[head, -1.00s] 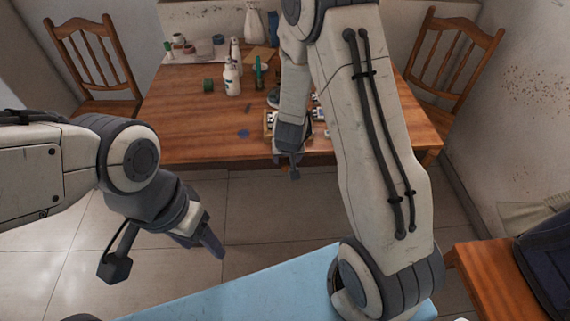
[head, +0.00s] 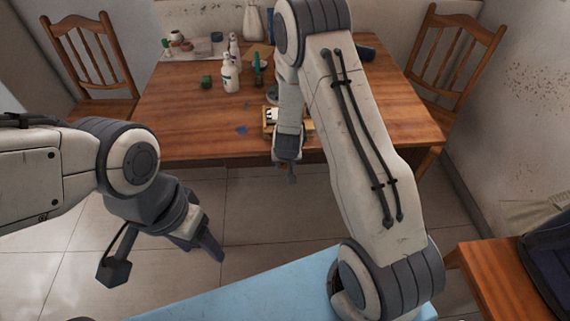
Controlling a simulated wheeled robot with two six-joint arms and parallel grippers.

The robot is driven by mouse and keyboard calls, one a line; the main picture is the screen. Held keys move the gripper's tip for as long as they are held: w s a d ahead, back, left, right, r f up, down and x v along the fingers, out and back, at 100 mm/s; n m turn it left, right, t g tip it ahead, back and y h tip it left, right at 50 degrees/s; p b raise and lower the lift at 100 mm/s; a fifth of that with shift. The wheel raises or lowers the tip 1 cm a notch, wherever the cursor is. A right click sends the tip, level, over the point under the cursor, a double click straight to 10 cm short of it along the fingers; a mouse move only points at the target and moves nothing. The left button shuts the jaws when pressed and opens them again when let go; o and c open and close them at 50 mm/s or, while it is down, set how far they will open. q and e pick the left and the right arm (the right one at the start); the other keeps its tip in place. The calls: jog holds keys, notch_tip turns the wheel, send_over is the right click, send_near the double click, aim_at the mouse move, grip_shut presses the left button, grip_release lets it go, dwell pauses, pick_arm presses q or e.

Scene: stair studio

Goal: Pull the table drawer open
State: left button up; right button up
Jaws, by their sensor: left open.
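The wooden table (head: 190,130) stands ahead, seen from above. Its drawer front and any handle cannot be made out below the front edge, partly behind my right arm. My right gripper (head: 289,172) points down at the table's front edge, near the middle; I cannot tell whether it touches the table or whether its jaws are open. My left gripper (head: 206,247) is open and empty, low over the floor in front of the table and to the left of the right gripper.
White bottles (head: 231,75), a green jar (head: 206,82) and a small yellowish box (head: 270,121) stand on the table. Chairs flank it at left (head: 95,65) and right (head: 450,60). A light blue surface (head: 250,290) lies in front. Tiled floor lies free between.

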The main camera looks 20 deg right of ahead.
grip_shut()
dwell(1.2)
